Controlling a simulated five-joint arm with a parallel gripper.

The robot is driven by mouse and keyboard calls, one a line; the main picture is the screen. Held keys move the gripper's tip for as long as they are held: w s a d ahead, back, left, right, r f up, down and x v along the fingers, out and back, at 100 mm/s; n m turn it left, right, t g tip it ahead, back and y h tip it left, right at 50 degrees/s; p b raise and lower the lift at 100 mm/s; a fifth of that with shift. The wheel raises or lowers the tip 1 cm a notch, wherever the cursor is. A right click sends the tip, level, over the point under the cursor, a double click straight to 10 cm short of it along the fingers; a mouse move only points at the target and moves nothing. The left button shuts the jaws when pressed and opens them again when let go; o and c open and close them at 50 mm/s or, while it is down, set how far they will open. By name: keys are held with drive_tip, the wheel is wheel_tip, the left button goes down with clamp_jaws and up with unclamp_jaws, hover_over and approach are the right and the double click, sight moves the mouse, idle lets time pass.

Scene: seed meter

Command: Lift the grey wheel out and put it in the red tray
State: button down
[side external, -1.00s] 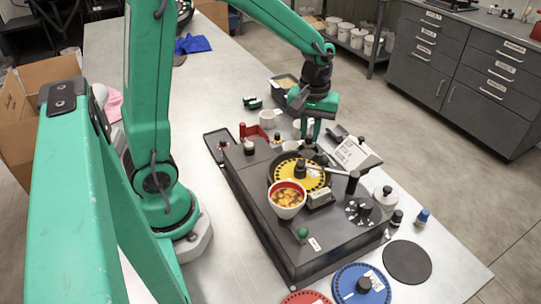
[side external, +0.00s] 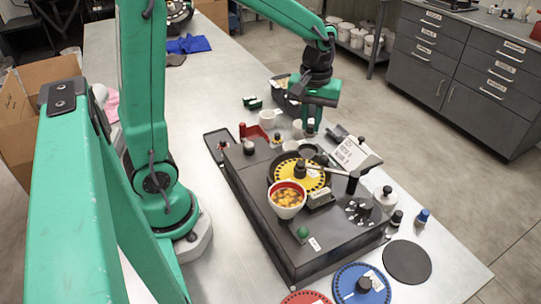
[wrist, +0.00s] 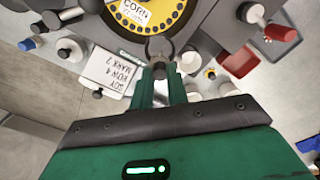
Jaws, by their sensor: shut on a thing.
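My gripper (side external: 311,130) is at the far side of the seed meter, beyond the yellow wheel (side external: 308,176). In the wrist view its two fingers (wrist: 159,72) are closed on a dark knob below a small grey wheel (wrist: 158,47), beside the yellow wheel's rim. In the side view the grey wheel (side external: 308,151) shows under the fingertips; its clearance above the machine is hard to judge. The red tray (side external: 256,131) stands at the machine's far left edge, apart from my gripper. It appears at right in the wrist view (wrist: 238,61).
A white bowl (side external: 288,201) of orange pieces stands in front of the yellow wheel. A white sign (side external: 351,153) stands right of my gripper. White cups (side external: 267,119) and a dark bin (side external: 285,88) lie behind. Blue disc (side external: 361,290) and black disc (side external: 407,262) lie in front.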

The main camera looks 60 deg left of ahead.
drive_tip(key=shift+r, duration=0.1)
idle(0.4)
drive_tip(key=shift+s+a, duration=0.1)
drive_tip(key=shift+a, duration=0.45)
drive_tip(key=s+a+f, duration=0.2)
drive_tip(key=s+a, duration=0.1)
drive_tip(key=a, duration=0.5)
drive_tip(key=s+a+f, duration=0.2)
drive_tip(key=s+a, duration=0.1)
drive_tip(key=a, duration=0.5)
drive_tip(key=shift+a+f, duration=0.2)
drive_tip(key=shift+f, duration=0.2)
drive_tip(key=shift+s, duration=0.1)
drive_tip(key=shift+f, duration=3)
